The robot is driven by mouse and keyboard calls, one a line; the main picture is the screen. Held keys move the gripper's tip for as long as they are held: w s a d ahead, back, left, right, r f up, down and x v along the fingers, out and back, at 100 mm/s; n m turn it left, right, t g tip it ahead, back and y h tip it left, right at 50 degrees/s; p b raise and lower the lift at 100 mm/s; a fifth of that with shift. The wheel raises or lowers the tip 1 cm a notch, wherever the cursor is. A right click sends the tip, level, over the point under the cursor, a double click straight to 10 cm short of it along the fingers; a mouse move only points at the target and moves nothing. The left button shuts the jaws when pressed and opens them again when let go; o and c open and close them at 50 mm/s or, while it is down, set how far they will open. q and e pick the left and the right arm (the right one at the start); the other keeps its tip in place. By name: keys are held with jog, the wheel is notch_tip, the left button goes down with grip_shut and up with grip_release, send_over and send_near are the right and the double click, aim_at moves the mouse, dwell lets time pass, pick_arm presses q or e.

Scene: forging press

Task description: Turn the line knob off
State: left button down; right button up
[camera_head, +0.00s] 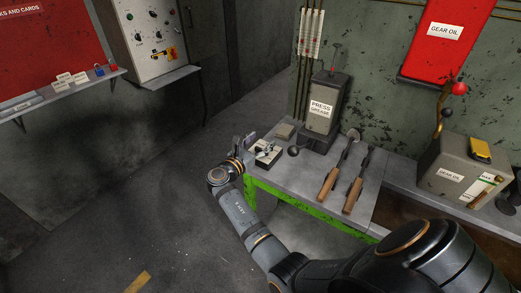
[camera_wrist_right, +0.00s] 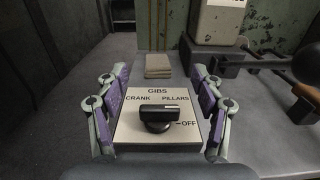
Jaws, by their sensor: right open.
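The line knob (camera_wrist_right: 158,116) is a black bar-handled knob on a pale plate (camera_wrist_right: 132,132) marked GIBS, CRANK, PILLARS and OFF. Its bar lies roughly crosswise in the right wrist view, with a white mark near its right end, left of and above the OFF mark. My right gripper (camera_wrist_right: 158,105) is open. Its purple-padded fingers stand on both sides of the plate, apart from the knob. In the head view, my right gripper (camera_head: 256,148) is at the workbench's left end, by the selector box (camera_head: 268,151), and partly hides it. My left gripper is not in view.
The workbench (camera_head: 297,179) has a press grease unit (camera_head: 326,105) behind the box and two wooden-handled tools (camera_head: 338,170) to the right. A black ball-ended lever (camera_head: 293,151) stands close beside the box. A gear oil box (camera_head: 455,168) is farther right. Floor left of the bench is clear.

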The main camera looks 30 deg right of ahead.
aim_at(261, 149)
notch_tip(261, 149, up, 6)
jog(key=shift+f, duration=0.1)
dwell(0.5)
